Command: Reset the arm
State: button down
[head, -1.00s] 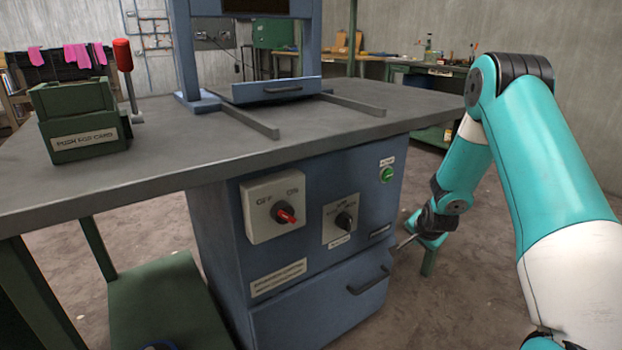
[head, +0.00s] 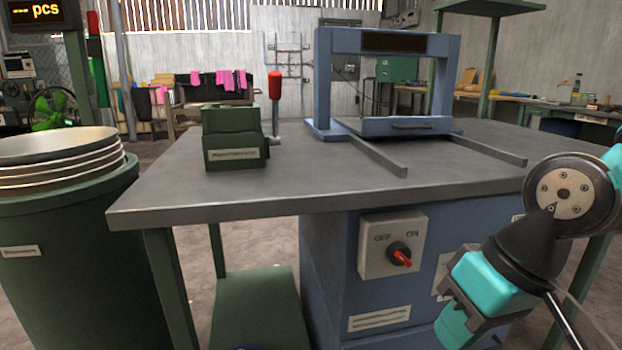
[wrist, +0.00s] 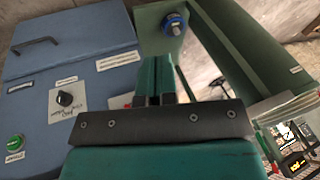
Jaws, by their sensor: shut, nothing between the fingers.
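My gripper (wrist: 153,84) shows in the wrist view with its two teal fingers together and nothing between them. In the head view my arm's wrist end hangs at the right, in front of the blue machine cabinet (head: 322,265); the fingertips are not clear there. The cabinet also shows at the left in the wrist view (wrist: 75,45), with a black knob (wrist: 65,99) and a green button (wrist: 15,143). The red OFF/ON switch (head: 401,256) on the cabinet front is in plain view.
The grey tabletop (head: 330,185) carries a green box (head: 234,138), a red-handled lever (head: 275,90) and a blue frame (head: 323,85). A green bin (head: 60,215) with stacked metal discs (head: 55,150) stands left. A low green shelf (head: 255,300) is under the table.

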jog(key=s+a+r+n+g+p, duration=0.1)
jog(key=s+r+n, duration=0.15)
jog(key=s, duration=0.45)
notch_tip(320, 180, up, 34)
jog(key=p, duration=3.4)
jog(key=shift+w+p, duration=0.3)
jog(key=shift+w, duration=0.15)
jog(key=shift+a, duration=0.1)
